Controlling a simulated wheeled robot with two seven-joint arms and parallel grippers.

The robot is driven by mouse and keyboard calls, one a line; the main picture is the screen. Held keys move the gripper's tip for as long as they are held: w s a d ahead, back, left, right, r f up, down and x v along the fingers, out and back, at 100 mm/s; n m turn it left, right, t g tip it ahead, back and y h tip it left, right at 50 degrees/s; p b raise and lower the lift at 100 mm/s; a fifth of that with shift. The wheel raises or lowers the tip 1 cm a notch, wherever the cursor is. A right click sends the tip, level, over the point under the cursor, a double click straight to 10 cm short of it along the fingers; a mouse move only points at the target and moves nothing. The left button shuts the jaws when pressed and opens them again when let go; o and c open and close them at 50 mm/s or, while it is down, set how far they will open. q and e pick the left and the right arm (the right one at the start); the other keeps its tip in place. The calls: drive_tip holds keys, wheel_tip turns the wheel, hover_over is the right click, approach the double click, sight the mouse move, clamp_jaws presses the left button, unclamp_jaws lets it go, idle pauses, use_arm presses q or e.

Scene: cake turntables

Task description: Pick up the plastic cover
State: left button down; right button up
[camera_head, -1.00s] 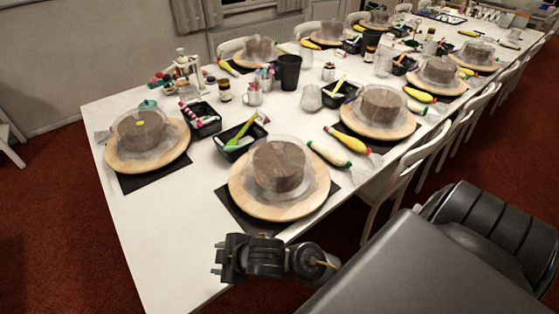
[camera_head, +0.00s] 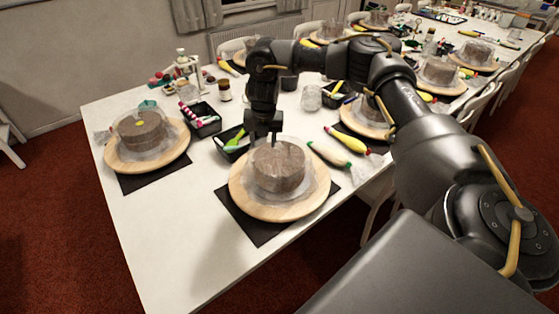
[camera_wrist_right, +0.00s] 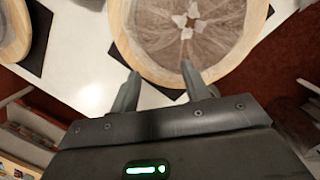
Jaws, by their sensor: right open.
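A clear plastic cover (camera_head: 304,188) sits over a brown cake (camera_head: 278,168) on the round wooden turntable (camera_head: 245,205) nearest me. In the right wrist view the crinkled cover (camera_wrist_right: 215,42) fills the top middle, with pale flaps at its centre. My right gripper (camera_head: 263,143) points down just above the back left part of this cover. Its two fingers (camera_wrist_right: 162,75) are apart with nothing between them. I cannot tell whether a fingertip touches the cover. My left gripper is not in view.
A second covered cake (camera_head: 140,130) stands on a turntable at the left. Black trays (camera_head: 203,120) with tools and piping bags (camera_head: 345,139) lie close by. More covered cakes line the table toward the back. The table's front left area is clear.

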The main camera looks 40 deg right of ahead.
drive_tip(key=m, duration=0.1)
approach(280, 146)
drive_tip(key=shift+g+h, duration=0.3)
drive_tip(key=shift+w+a+f+b, duration=0.1)
drive_tip(key=shift+f+b, duration=0.1)
drive_tip(key=shift+f, duration=0.95)
drive_tip(key=shift+w+a+f+b, duration=0.1)
drive_tip(key=shift+f+b, duration=0.05)
drive_tip(key=shift+f, duration=1.05)
drive_tip(key=f, duration=0.2)
drive_tip(key=w+f, duration=0.1)
drive_tip(key=f, duration=0.1)
drive_tip(key=shift+d+f+p, duration=0.15)
drive_tip(key=shift+d+p, duration=0.05)
drive_tip(key=shift+p, duration=0.15)
drive_tip(key=shift+s, duration=0.1)
clamp_jaws()
